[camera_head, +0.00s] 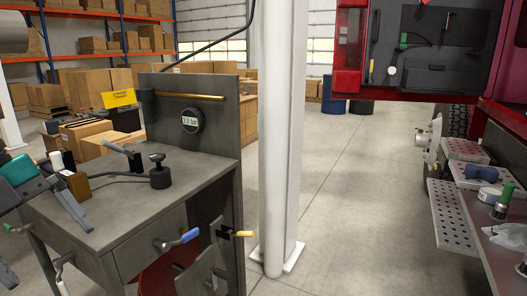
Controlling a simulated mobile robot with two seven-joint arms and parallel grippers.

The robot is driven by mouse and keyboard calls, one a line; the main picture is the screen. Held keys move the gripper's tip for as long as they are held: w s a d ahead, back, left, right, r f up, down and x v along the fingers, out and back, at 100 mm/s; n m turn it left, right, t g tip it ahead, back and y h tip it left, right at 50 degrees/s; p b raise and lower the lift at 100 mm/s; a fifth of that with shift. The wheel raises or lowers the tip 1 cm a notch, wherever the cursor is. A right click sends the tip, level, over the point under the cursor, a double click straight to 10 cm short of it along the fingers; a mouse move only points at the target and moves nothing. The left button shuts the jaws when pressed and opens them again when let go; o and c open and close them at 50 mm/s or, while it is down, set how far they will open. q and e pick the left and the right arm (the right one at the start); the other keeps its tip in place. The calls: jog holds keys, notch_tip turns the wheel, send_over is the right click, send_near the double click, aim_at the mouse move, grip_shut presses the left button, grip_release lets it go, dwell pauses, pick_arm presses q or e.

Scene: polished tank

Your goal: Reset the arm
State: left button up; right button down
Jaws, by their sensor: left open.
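My left gripper (46,240) comes in at the left edge, with teal and dark grey parts. It is open, with one grey finger reaching down in front of the left side of the grey workbench (122,212). I see nothing held between its fingers. The other finger is mostly cut off by the picture edge. My right gripper is not in view.
The bench holds a black lever device (158,172) and a round gauge (191,121) on its back panel. Perforated shelves (448,215) stand right; the middle floor is clear.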

pick_arm(q)
jog(key=w+f+n+t+h+p, duration=0.1)
jog(key=w+f+n+t+h, duration=0.1)
jog(key=f+n+t, duration=0.65)
jog(key=w+f+n+t+h+p, duration=0.1)
jog(key=w+f+n+t+h, duration=0.1)
jog(key=f+n+t, duration=0.65)
jog(key=s+d+f+n+g+y, duration=0.3)
jog(key=s+d+f, duration=0.2)
jog(key=f, duration=0.5)
jog(key=s+d+f+n+g+y, duration=0.3)
jog(key=s+d+f, duration=0.2)
jog(key=f, duration=0.4)
jog(key=shift+s+d+f+n+g, duration=0.2)
jog(key=shift+d+f+n+g, duration=0.15)
jog(key=shift+d, duration=0.3)
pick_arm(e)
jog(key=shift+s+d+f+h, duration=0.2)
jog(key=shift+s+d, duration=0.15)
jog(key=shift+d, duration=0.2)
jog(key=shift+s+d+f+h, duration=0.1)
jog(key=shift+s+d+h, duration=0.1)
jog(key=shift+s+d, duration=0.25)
